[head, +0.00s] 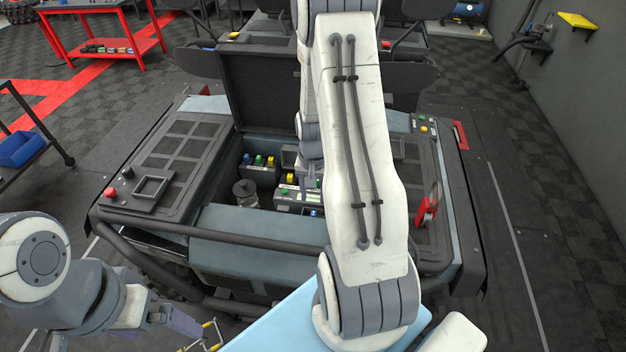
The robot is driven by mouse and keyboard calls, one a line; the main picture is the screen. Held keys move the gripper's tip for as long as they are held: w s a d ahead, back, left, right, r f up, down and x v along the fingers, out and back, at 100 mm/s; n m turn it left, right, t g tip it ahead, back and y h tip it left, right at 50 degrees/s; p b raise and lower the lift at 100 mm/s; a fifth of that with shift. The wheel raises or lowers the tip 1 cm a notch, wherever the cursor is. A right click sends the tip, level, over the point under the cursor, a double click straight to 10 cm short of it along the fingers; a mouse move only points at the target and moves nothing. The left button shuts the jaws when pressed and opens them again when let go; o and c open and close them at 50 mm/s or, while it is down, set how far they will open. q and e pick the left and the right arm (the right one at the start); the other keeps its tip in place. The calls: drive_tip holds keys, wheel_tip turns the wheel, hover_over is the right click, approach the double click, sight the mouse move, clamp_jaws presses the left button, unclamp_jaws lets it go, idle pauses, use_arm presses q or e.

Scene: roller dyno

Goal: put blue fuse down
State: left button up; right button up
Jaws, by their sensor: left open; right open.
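Inside the open bay of the vehicle, a row holds a blue fuse (246,159), a green fuse (259,160) and a yellow fuse (270,161). A pale fuse box (297,196) beside them carries a yellow piece (290,179) and a small blue piece (315,212). I cannot tell which blue piece is the task's fuse. My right gripper (311,181) points down over the fuse box, open, partly hidden by my large white arm link; its contact with the box is unclear. My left gripper (197,333) is open, low at the left, away from the fuses.
A raised dark lid (262,90) stands behind the bay. A round jar (245,192) sits in its left part. A dark tube bumper (210,232) crosses the front. A red button (110,193) and a red lever (428,209) stand on the side panels.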

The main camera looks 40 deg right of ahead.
wheel_tip(320, 180, up, 6)
drive_tip(key=s+a+r+n, duration=0.1)
drive_tip(key=a+r+n, duration=0.25)
drive_tip(key=a, duration=0.55)
drive_tip(key=a+r+n, duration=0.3)
drive_tip(key=a+n, duration=0.1)
drive_tip(key=a, duration=0.6)
drive_tip(key=s+a+r+n, duration=0.2)
drive_tip(key=s+a+n, duration=0.3)
drive_tip(key=s+a, duration=0.1)
drive_tip(key=s+a+r+n+y, duration=0.1)
drive_tip(key=s+a+r+n, duration=0.1)
drive_tip(key=s+a+n, duration=0.3)
drive_tip(key=s+a, duration=0.1)
drive_tip(key=s, duration=0.3)
drive_tip(key=shift+s+r+b, duration=0.15)
drive_tip(key=shift+r+b, duration=0.2)
drive_tip(key=shift+b, duration=0.05)
